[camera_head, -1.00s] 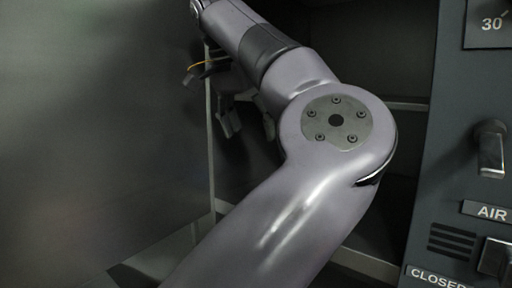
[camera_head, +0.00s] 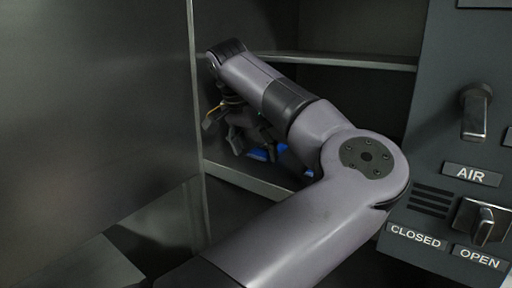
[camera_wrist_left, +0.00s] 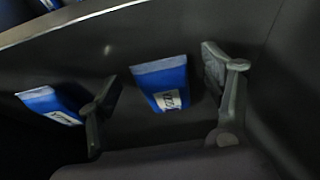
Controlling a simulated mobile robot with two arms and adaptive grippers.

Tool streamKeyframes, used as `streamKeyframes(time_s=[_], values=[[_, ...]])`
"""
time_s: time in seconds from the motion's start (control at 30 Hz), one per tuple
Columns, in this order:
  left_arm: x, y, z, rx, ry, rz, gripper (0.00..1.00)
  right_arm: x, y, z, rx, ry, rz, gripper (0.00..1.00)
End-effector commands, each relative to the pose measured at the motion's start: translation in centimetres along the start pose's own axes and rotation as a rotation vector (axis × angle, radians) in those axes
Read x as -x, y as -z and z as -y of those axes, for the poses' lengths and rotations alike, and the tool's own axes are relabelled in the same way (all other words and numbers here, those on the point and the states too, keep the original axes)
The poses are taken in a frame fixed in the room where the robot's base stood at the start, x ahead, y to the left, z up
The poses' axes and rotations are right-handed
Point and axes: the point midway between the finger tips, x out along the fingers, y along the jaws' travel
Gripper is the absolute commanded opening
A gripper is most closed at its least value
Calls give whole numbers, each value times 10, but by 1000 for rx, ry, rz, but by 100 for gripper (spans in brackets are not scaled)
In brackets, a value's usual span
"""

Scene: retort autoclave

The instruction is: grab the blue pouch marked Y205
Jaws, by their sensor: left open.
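In the left wrist view a blue pouch (camera_wrist_left: 170,75) with a white label stands between the open fingers of my left gripper (camera_wrist_left: 163,85), apart from both. Its label is turned and too small to read surely. A second blue pouch (camera_wrist_left: 42,97) with a white label is left of the left finger. A sliver of another blue pouch (camera_wrist_left: 52,4) shows at the top left edge. In the head view my left gripper (camera_head: 225,130) is inside the dark chamber, with blue pouch parts (camera_head: 259,154) beside it, mostly hidden by my arm. My right gripper is out of view.
A large grey metal panel (camera_head: 95,110) fills the left of the head view. A shelf edge (camera_head: 345,62) runs above my arm and a lower metal ledge (camera_head: 245,181) lies below the pouches. A control panel (camera_head: 455,130) with handles borders the right side.

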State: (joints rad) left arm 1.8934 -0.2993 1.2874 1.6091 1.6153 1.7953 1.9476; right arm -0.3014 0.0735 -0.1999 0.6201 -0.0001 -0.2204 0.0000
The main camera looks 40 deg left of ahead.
Motion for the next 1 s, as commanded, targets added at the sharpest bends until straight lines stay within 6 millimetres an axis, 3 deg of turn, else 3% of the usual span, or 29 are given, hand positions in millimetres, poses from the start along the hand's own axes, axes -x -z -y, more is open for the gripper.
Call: streamKeyframes(time_s=[0.4,1.0], values=[[-6,0,0,1,1,0,73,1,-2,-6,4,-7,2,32],[-6,0,0,1,0,0,33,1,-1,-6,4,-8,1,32]])
